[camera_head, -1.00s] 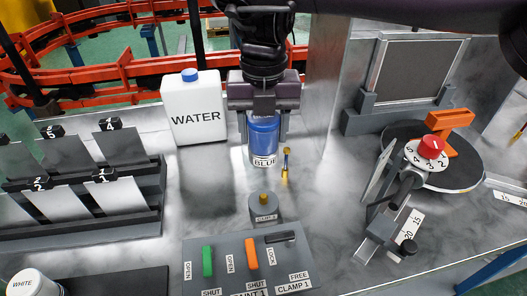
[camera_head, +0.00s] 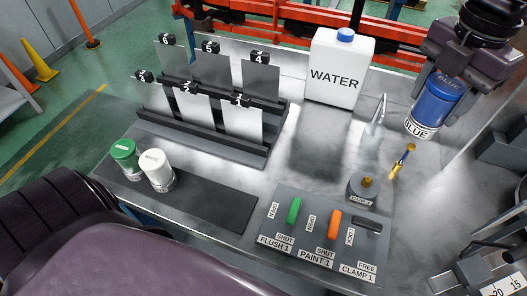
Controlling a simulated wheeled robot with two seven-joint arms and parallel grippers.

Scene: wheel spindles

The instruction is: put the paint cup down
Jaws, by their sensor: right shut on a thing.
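The paint cup is a blue cylinder (camera_head: 437,100) with a white band reading BLUE, at the upper right in the head view. My right gripper (camera_head: 446,84) is shut on it from above and holds it tilted in the picture, apart from the bench surface. A green-topped cup (camera_head: 124,158) and a white cup (camera_head: 157,168) stand side by side on the left part of a dark mat (camera_head: 215,204). The mat's right part is bare. My left gripper is out of view.
A WATER jug (camera_head: 338,72) stands at the back, beside a rack (camera_head: 215,137) of numbered panels. A thin spout (camera_head: 380,112) and a brass-tipped tool (camera_head: 402,160) are near the cup. A lever panel (camera_head: 320,235) sits at the front, with a knobbed block (camera_head: 363,190) behind it.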

